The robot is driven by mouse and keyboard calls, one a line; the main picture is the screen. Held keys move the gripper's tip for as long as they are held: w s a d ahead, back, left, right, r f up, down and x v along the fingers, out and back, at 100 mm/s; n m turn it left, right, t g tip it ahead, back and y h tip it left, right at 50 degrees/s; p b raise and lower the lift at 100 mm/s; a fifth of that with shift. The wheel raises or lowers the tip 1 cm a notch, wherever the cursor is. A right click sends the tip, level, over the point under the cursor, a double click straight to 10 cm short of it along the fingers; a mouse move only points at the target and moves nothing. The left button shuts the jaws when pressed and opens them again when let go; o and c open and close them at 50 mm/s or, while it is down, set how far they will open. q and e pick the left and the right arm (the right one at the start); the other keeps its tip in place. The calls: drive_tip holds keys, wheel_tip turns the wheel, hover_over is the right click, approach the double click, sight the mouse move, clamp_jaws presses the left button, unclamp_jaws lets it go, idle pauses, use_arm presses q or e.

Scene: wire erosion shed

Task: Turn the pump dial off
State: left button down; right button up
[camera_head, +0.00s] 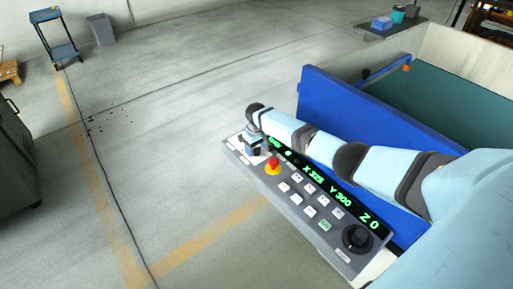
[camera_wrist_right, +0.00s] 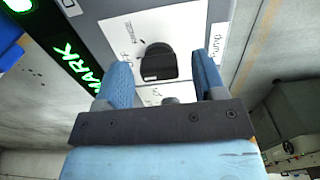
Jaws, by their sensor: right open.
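The pump dial (camera_wrist_right: 158,63) is a black knob on a white plate (camera_wrist_right: 120,30) with printed labels, seen in the right wrist view. My right gripper (camera_wrist_right: 162,66) is open, with one blue finger on each side of the dial in that view. I cannot tell whether the fingers touch it. In the head view, my right gripper (camera_head: 256,144) is over the left end of the grey control panel (camera_head: 312,232) and hides the dial there. The dial's exact setting is too unclear to read. My left gripper is not in view.
A red emergency button (camera_head: 273,163) on a yellow base sits close to my right gripper. A green-lit display (camera_head: 325,185), several white keys and a large black knob (camera_head: 356,238) are farther right. The blue machine wall (camera_head: 345,120) stands behind. The floor at left is mostly clear.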

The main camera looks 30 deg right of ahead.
sight(257, 148)
wheel_tip(257, 148, up, 14)
drive_tip(key=shift+f, duration=0.2)
idle(0.5)
drive_tip(key=s+a+f+n+t+y+p, duration=0.2)
drive_tip(key=s+a+f+t, duration=0.3)
drive_tip(key=s+a+f, duration=1.15)
drive_tip(key=s+a+r+t, duration=0.2)
drive_tip(key=s+a+t, duration=0.1)
drive_tip(key=s, duration=0.7)
drive_tip(key=s+a+r+t+y+p, duration=0.1)
drive_tip(key=s+a+r+t, duration=0.2)
drive_tip(key=s, duration=0.8)
drive_tip(key=shift+s+a+r, duration=0.2)
drive_tip(key=shift+s+a, duration=0.05)
drive_tip(key=shift+a, duration=0.35)
